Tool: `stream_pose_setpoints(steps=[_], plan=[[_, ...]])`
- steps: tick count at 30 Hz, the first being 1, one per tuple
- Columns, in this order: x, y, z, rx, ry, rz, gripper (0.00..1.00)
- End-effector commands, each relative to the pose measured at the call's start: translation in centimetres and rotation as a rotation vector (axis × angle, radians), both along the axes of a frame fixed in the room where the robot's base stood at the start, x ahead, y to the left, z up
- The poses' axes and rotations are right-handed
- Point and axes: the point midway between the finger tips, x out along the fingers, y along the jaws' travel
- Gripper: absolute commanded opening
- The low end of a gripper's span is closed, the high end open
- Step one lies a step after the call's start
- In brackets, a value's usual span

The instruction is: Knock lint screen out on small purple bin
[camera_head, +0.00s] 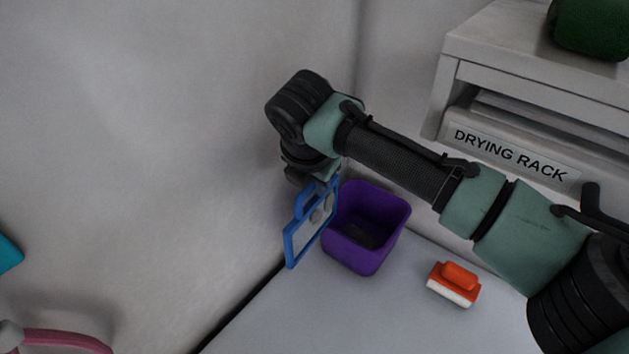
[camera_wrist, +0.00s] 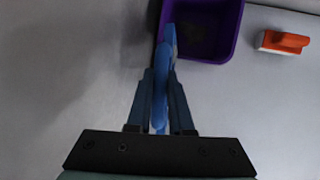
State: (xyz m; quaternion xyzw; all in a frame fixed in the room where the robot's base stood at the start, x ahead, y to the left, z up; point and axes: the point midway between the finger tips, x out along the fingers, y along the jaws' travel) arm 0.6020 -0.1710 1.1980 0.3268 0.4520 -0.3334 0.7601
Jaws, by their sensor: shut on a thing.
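The lint screen (camera_head: 309,228) is a blue frame with a handle at its top and a pale mesh carrying grey lint clumps. My gripper (camera_wrist: 161,78) is shut on its handle, and the screen hangs tilted below it. In the wrist view the screen (camera_wrist: 168,45) shows nearly edge-on, pointing at the bin's left side. The small purple bin (camera_head: 350,252) stands open on the grey counter, just right of the screen; its rim also shows in the wrist view (camera_wrist: 238,30). The screen overlaps the bin's left edge in the head view; I cannot tell whether they touch. The bin's inside is dark.
An orange brush with a white underside (camera_head: 456,283) lies on the counter right of the bin. A white wall rises at the left. The drying rack (camera_head: 520,150) stands at the right, with a green thing (camera_head: 592,28) on top. Counter in front of the bin is clear.

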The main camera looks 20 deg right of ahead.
Motion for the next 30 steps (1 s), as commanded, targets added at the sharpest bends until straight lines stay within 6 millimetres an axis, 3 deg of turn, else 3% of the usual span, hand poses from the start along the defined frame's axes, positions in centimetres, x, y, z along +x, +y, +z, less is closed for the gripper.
stream_pose_setpoints(steps=[30], plan=[[0.0, 0.0, -1.3, 0.000, 0.000, 0.000, 0.00]])
